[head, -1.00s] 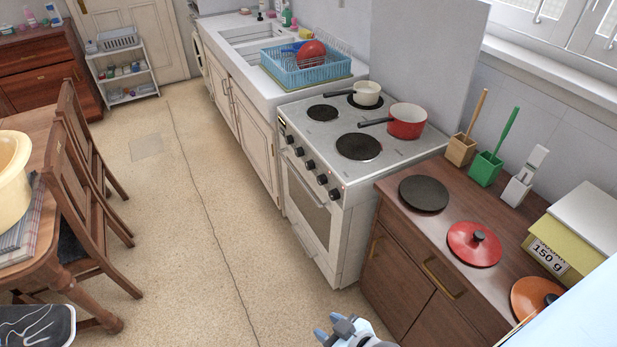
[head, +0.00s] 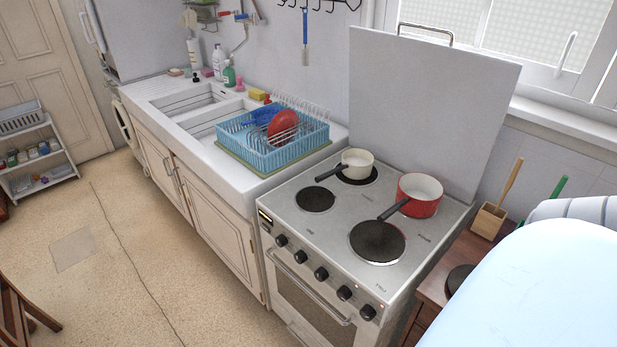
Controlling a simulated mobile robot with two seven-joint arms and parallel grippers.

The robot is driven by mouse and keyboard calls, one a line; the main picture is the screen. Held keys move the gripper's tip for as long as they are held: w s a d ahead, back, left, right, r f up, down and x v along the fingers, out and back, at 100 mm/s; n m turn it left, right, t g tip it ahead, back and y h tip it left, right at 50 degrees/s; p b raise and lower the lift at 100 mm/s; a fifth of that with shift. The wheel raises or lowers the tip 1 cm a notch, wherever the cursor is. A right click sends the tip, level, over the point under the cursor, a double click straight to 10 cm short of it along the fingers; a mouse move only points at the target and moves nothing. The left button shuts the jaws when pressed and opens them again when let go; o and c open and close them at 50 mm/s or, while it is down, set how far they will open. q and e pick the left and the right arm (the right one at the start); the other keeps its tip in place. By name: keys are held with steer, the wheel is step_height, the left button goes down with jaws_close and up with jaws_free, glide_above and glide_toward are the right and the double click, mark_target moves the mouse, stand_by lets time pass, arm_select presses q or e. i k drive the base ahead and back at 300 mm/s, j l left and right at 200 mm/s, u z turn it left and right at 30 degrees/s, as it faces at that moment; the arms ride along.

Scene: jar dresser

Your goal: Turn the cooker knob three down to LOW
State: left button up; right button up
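The white cooker (head: 300,300) stands in the middle right of the head view, with a row of several black knobs along its sloped front panel. The middle knob of the row (head: 321,273) is in plain view above the oven door handle; its pointer is too small to read. Small red lights show by the knobs at the right end. A large pale blue part of my arm fills the lower right corner, in front of the cooker's right side. Neither of my grippers is in view, and nothing touches the knobs.
A cream pan (head: 358,162) and a red pan (head: 420,196) stand on the back hotplates, handles pointing left. The front hotplates are bare. A blue dish rack (head: 270,140) is on the sink unit. A wooden holder (head: 488,221) stands right of the cooker. The floor before it is clear.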

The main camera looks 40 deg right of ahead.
mark_target(344, 293)
steer(key=i, duration=1.65)
steer(key=i+z, duration=0.15)
steer(key=i, duration=0.3)
steer(key=i+j+z, duration=0.15)
steer(key=i, duration=0.3)
steer(key=i+j+z, duration=0.1)
steer(key=i, duration=0.35)
steer(key=z, duration=1.8)
steer(key=l+z, duration=0.2)
steer(key=z, duration=0.3)
steer(key=k+l+z, duration=0.1)
steer(key=l+z, duration=0.15)
steer(key=z, duration=0.25)
steer(key=l+z, duration=0.2)
steer(key=z, duration=0.25)
